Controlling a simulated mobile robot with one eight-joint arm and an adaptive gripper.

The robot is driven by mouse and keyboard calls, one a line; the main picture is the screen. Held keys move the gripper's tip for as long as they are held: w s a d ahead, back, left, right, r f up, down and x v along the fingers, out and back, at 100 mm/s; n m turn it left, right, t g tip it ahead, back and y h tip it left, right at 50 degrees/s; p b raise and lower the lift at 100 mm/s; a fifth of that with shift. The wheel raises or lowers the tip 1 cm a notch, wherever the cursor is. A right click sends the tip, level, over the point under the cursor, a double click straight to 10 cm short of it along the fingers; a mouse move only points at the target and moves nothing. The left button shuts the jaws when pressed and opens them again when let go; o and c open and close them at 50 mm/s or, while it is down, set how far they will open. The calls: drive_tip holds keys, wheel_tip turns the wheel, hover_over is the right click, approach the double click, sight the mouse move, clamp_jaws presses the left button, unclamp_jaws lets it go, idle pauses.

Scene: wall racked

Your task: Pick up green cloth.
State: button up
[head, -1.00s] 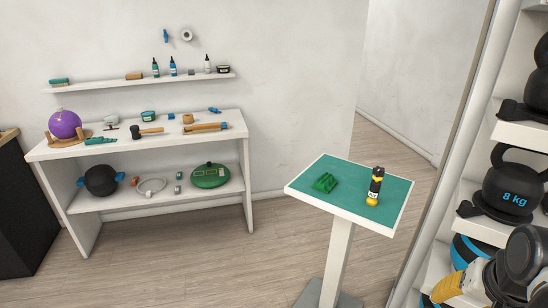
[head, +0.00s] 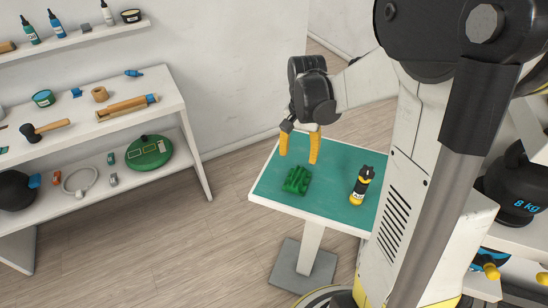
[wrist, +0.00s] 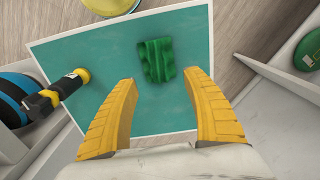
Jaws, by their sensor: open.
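The green cloth (head: 297,180) lies crumpled on the teal top of a small pedestal table (head: 272,188). In the wrist view the cloth (wrist: 157,60) lies beyond my fingertips, about level with the gap between them. My gripper (head: 299,160) has yellow fingers that point down over the back part of the table. In the wrist view the gripper (wrist: 161,82) is open with nothing between its fingers. The fingers look apart from the cloth; their exact height above the table is hard to tell.
A black and yellow bottle (head: 361,186) stands on the table to the right of the cloth. A white workbench (head: 190,125) with tools is at the left. Open floor lies in front.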

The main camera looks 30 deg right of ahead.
sight(298, 175)
drive_tip(key=f, duration=0.1)
drive_tip(key=f+b, duration=0.1)
drive_tip(key=f, duration=0.2)
drive_tip(key=shift+s+f, duration=0.2)
drive_tip(key=shift+s, duration=0.15)
wheel_tip(298, 175, down, 6)
drive_tip(key=b, duration=0.2)
drive_tip(key=shift+w+d+b, duration=0.1)
drive_tip(key=shift+b, duration=0.3)
drive_tip(key=shift+r, duration=0.15)
drive_tip(key=shift+c, duration=0.2)
clamp_jaws()
